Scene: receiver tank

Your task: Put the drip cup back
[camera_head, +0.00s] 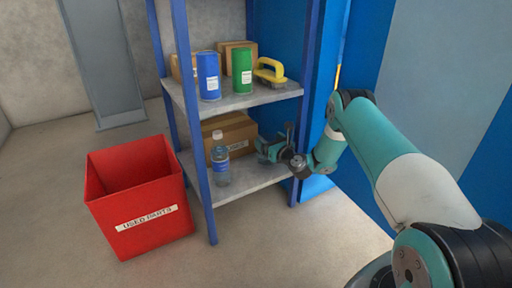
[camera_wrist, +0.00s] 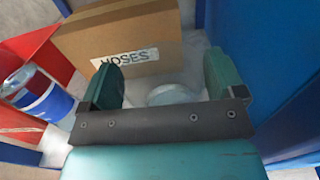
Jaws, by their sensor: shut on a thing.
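The drip cup (camera_wrist: 172,95) shows in the wrist view as a pale, round rim between my two green fingers. My gripper (camera_head: 266,150) is shut on it, low over the right part of the lower shelf (camera_head: 248,177). I cannot tell whether the cup touches the shelf. In the head view the cup is not clearly seen, as the gripper and wrist cover that spot.
A cardboard box labelled HOSES (camera_wrist: 120,45) stands behind the gripper. A water bottle (camera_head: 220,160) stands left on the same shelf. Blue and green cans (camera_head: 242,72) and a yellow-handled tool (camera_head: 269,72) are above. A red USED PARTS bin (camera_head: 150,215) stands left.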

